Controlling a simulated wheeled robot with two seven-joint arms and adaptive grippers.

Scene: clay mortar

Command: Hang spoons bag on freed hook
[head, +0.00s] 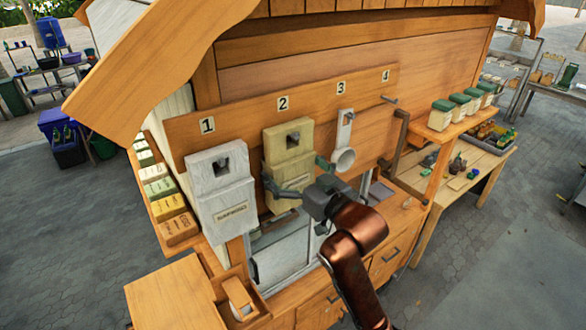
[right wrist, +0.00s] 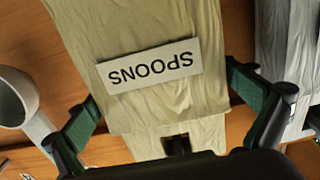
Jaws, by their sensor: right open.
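The khaki spoons bag (head: 287,148) hangs on the peg under number 2 on the wooden rail (head: 236,112). Its SPOONS label (right wrist: 154,66) appears upside down in the right wrist view. My right gripper (head: 296,170) is in front of the bag's lower part. Its green-padded fingers are spread, one on each side of the bag; I cannot tell whether they touch it. The peg under number 4 (head: 389,99) is bare. A white scoop (head: 343,158) hangs under number 3, and a grey-white bag (head: 220,190) under number 1. My left gripper is out of view.
The scoop and the grey-white bag are close neighbours on either side of the spoons bag. A wooden counter with drawers (head: 386,262) lies below. Green-lidded jars (head: 441,114) stand on a shelf right of peg 4. A bracket (head: 397,139) sits just below that peg.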

